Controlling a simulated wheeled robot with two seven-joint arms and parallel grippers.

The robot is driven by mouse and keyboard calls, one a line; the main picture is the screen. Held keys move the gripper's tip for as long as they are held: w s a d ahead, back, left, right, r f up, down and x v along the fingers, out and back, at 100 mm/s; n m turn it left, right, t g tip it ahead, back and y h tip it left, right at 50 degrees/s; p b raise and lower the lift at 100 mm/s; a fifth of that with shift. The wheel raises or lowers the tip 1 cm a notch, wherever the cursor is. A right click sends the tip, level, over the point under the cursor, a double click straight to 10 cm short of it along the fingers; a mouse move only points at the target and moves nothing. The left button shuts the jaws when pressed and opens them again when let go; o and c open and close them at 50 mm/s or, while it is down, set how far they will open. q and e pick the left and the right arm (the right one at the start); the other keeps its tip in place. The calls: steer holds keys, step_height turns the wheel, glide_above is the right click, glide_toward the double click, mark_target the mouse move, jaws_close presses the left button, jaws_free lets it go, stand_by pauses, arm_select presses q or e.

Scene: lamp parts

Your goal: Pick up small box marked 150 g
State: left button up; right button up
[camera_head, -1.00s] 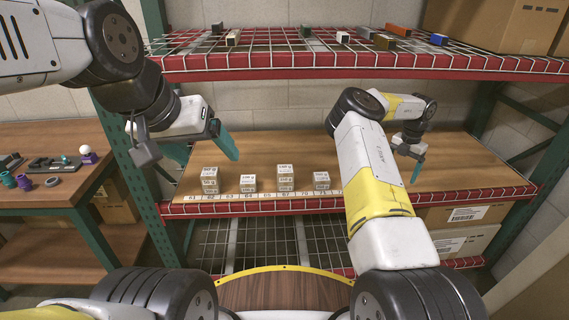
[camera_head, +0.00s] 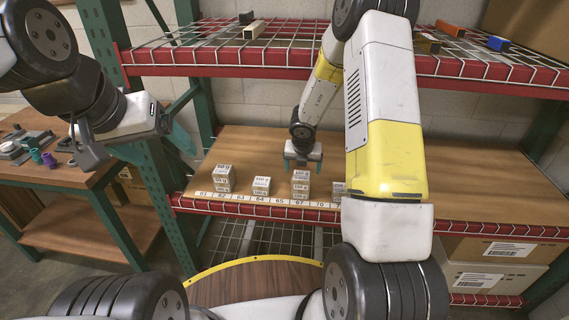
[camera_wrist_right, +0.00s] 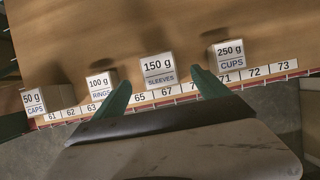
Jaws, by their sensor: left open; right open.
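The box marked 150 g SLEEVES (camera_wrist_right: 159,70) shows its label in the right wrist view, between my right fingertips. In the head view it appears to be the top box (camera_head: 300,176) of the third stack from the left, on the wooden shelf. My right gripper (camera_head: 303,164) is open and points down just behind and above that stack. Its two teal fingers also show in the right wrist view (camera_wrist_right: 161,78), one on each side of the box; I cannot tell whether they touch it. My left gripper (camera_head: 138,150) is open and empty, left of the shelf.
A 100 g RINGS box (camera_wrist_right: 100,85) and a 50 g CAPS box (camera_wrist_right: 33,101) stand to the left. A 250 g CUPS box (camera_wrist_right: 231,55) stands to the right, partly behind my arm in the head view. A red-edged wire shelf (camera_head: 250,58) is above. Shelf space behind the boxes is clear.

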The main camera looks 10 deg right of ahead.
mark_target(301, 176)
steer(key=shift+s+a+f, duration=0.1)
steer(key=shift+a+f, duration=0.05)
steer(key=shift+a, duration=0.1)
steer(key=x, duration=0.7)
steer(key=shift+d+f, duration=0.1)
steer(key=shift+f, duration=0.05)
steer(key=c, duration=1.6)
